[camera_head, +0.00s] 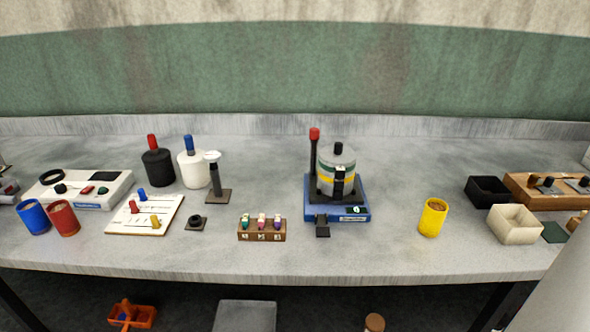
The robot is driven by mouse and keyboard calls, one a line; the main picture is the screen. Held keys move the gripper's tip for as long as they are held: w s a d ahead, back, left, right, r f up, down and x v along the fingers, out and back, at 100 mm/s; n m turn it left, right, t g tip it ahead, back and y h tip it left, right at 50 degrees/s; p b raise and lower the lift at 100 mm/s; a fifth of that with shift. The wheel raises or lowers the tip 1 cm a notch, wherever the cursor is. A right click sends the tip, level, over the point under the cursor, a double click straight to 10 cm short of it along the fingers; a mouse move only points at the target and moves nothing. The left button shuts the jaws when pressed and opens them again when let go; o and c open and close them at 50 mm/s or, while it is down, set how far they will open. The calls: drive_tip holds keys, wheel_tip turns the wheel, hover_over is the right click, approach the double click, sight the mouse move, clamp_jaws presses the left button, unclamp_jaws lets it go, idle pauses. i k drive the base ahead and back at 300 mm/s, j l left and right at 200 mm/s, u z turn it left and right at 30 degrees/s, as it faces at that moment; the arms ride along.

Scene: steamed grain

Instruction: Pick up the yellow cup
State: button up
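The yellow cup (432,218) stands upright on the grey table (350,258), right of centre and close to the front edge. Its top shows a brownish inside; whether that is contents or its inner wall I cannot tell. The cup stands apart from its neighbours. My gripper is not in view.
Left of the cup is a blue-based device (360,212) with a metal canister (335,165). To its right are a cream box (514,224) and a black box (487,191). Blue (34,217) and red (63,218) cups stand far left. Table around the yellow cup is clear.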

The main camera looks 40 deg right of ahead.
sight(433, 218)
drive_tip(key=l+z, duration=0.15)
drive_tip(key=z, duration=1.55)
drive_tip(key=k+l, duration=0.05)
